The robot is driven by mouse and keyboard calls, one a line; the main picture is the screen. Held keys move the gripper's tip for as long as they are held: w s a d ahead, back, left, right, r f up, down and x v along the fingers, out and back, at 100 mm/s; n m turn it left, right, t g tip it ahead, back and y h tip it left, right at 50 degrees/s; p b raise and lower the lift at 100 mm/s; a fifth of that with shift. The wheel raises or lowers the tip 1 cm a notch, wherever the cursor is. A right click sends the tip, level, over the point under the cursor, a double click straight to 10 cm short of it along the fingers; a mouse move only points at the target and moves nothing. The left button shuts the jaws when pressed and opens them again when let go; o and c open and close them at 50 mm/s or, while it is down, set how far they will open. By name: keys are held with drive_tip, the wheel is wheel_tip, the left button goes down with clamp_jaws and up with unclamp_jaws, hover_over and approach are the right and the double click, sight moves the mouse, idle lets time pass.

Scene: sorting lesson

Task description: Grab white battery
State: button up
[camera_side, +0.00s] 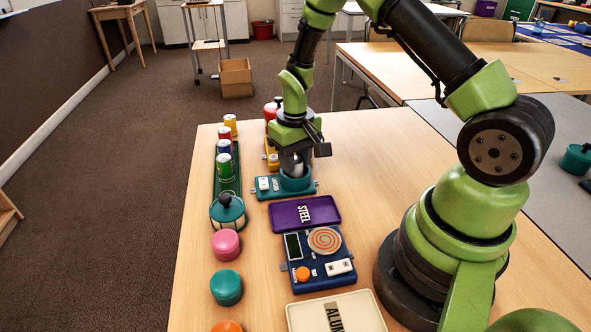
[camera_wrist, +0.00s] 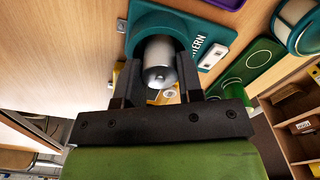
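A silver-white cylindrical battery (camera_wrist: 158,62) stands in the round socket of a teal lantern base (camera_wrist: 138,22) in the wrist view. My gripper (camera_wrist: 160,65) has one finger on each side of the battery. Whether both fingers press on it is unclear, as any gap is too small to tell. In the side view my gripper (camera_side: 294,160) points down over the teal lantern base (camera_side: 268,194), with the battery (camera_side: 297,168) partly hidden between its fingers.
A purple STEEL tray (camera_side: 280,216) and a blue device (camera_side: 345,283) with an orange spiral lie in front of the base. Left are a green rack (camera_side: 219,188) of coloured cans, a lantern top (camera_side: 228,219) and pink and teal round knobs. An ALUM-marked tray (camera_side: 310,318) is nearest.

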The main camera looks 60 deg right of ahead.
drive_tip(key=c, duration=0.3)
drive_tip(key=shift+r, duration=0.1)
